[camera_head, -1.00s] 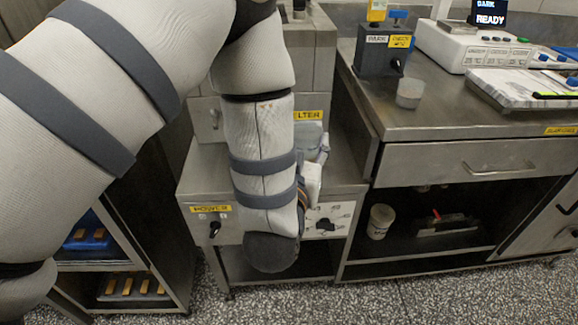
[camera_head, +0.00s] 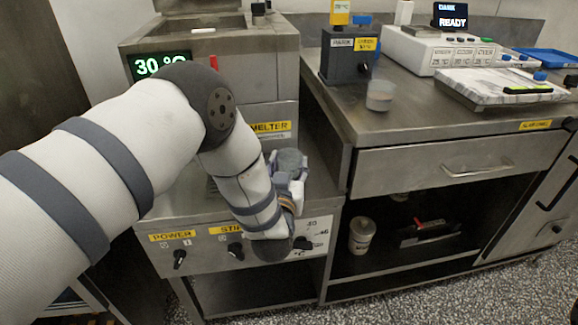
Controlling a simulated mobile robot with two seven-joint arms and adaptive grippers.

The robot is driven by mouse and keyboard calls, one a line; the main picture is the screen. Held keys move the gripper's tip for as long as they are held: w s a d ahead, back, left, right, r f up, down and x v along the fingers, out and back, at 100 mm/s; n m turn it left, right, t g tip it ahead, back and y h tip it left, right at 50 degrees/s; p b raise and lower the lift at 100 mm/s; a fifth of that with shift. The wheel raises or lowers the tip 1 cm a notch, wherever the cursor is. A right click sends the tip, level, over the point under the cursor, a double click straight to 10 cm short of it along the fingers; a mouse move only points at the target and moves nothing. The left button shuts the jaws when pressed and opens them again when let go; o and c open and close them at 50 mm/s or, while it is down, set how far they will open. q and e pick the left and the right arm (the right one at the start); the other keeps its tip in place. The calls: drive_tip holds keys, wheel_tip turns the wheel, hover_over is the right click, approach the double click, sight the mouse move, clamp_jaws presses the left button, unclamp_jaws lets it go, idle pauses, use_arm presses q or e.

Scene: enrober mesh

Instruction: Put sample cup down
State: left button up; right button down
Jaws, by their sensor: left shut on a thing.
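My left gripper (camera_head: 287,180) is over the front right part of the melter's steel top, just left of the higher counter. It is shut on a translucent cup with a grey top face, which I take for the sample cup (camera_head: 291,159). The cup looks about upright. Its lower part is hidden by the gripper, so I cannot tell whether it touches the steel. My right gripper is not in view. A second clear cup (camera_head: 380,95) with pale contents stands on the counter.
The melter (camera_head: 270,128) shows 30 °C, with knobs along its front. The counter (camera_head: 420,118) carries a grey block device (camera_head: 347,60), a white instrument (camera_head: 440,50) and a marble slab (camera_head: 500,87). A tub (camera_head: 362,236) sits on the shelf below.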

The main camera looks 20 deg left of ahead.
use_arm(q)
drive_tip(key=shift+f, duration=0.1)
drive_tip(key=o, duration=1.2)
